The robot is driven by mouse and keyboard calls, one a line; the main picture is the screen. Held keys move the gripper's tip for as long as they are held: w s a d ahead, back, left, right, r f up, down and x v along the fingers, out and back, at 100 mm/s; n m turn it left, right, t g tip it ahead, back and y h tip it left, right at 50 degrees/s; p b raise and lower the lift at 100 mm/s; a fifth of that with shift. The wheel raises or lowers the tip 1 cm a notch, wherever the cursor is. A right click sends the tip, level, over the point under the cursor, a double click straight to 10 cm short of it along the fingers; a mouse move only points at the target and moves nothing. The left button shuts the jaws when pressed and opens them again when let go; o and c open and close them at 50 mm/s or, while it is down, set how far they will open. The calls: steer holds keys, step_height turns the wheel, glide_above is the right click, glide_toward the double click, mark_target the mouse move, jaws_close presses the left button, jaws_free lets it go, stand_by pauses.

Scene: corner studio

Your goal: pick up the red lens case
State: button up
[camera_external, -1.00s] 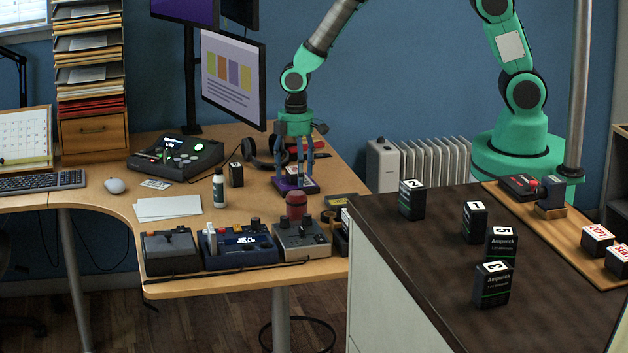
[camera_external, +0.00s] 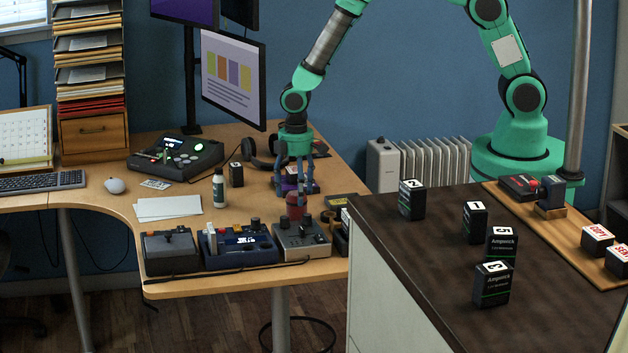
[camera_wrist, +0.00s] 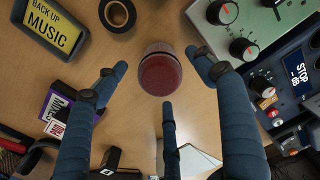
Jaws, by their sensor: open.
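The red lens case (camera_external: 295,206) is a small round dark-red container standing on the wooden desk, just behind the grey control box. In the wrist view the red lens case (camera_wrist: 160,72) shows from above, near the picture's middle. My gripper (camera_external: 294,194) is above it in the outside view. In the wrist view my gripper (camera_wrist: 163,88) has its blue fingers spread, two on the sides and one below the case. The fingers are open and I see no contact with the case. In the outside view the fingertips partly overlap the case's top.
A grey control box (camera_external: 302,239) and a blue one (camera_external: 240,248) stand close in front. A purple box (camera_wrist: 62,108) lies to the left in the wrist view, with a tape roll (camera_wrist: 117,14) above. A white bottle (camera_external: 218,190) stands left. Bare desk surrounds the case's left side.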

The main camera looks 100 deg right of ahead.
steer(key=shift+f, duration=1.7)
steer(key=shift+c, duration=0.5)
steer(key=c, duration=1.4)
steer(key=shift+r, duration=0.1)
step_height(320, 180, up, 10)
steer(key=shift+f+p, duration=0.1)
steer(key=shift+p, duration=0.45)
